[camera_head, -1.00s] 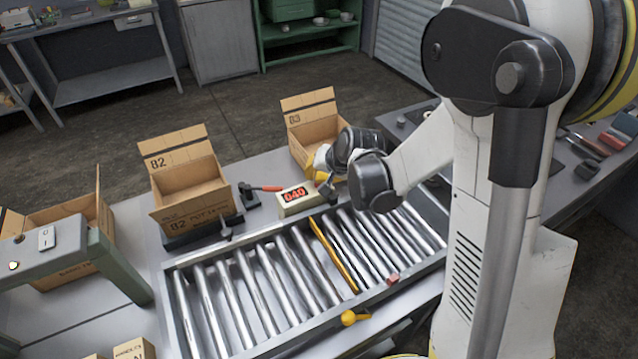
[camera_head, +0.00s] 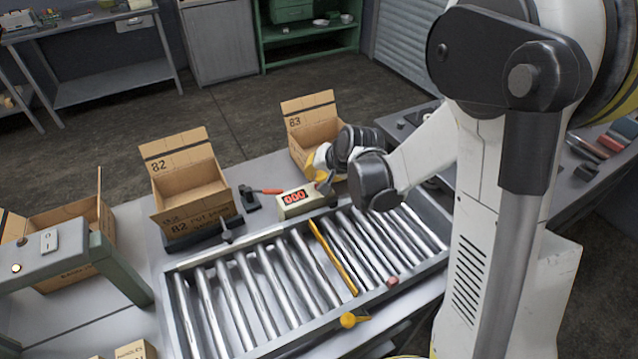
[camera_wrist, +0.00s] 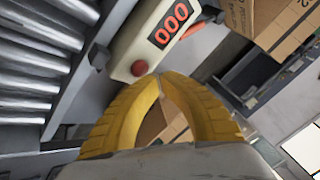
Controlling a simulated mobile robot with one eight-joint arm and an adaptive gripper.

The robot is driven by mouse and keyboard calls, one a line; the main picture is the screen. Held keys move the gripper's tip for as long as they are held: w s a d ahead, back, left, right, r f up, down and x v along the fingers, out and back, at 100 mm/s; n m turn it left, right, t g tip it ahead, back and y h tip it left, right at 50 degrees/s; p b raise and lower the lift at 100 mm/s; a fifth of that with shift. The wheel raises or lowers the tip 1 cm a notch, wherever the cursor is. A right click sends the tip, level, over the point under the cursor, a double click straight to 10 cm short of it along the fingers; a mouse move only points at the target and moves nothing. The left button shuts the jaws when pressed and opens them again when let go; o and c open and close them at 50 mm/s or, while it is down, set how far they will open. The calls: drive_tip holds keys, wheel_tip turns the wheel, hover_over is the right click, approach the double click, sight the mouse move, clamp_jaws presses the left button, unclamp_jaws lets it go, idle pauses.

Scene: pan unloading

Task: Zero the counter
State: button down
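The counter (camera_head: 294,203) is a small cream box on the bench behind the roller conveyor, with a red display that reads 000. In the wrist view the counter (camera_wrist: 140,52) shows large, with a round red button (camera_wrist: 139,68) at its near end. My gripper (camera_wrist: 160,85) has yellow fingers with their tips together, close beside the red button. I see a small gap between the tips and the button in the picture, but cannot tell if they touch. In the head view my gripper (camera_head: 322,168) is at the counter's right, partly hidden by my wrist.
A roller conveyor (camera_head: 300,318) with a yellow bar across it runs in front. Open cardboard boxes 82 (camera_head: 186,182) and 83 (camera_head: 308,112) stand behind. A red-handled lever (camera_head: 262,192) is left of the counter.

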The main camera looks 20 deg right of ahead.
sight(316, 185)
idle(0.3)
drive_tip(key=shift+r+p, duration=1.7)
drive_tip(key=shift+r, duration=0.85)
drive_tip(key=shift+s+r+b, duration=0.15)
drive_tip(key=shift+s+b, duration=0.2)
drive_tip(key=shift+b, duration=0.05)
drive_tip(key=s+n+h+b, duration=0.2)
drive_tip(key=s+n+b, duration=0.3)
drive_tip(key=s+b, duration=0.7)
drive_tip(key=s, duration=1.2)
drive_tip(key=shift+d+f, duration=0.3)
drive_tip(key=shift+f, duration=0.1)
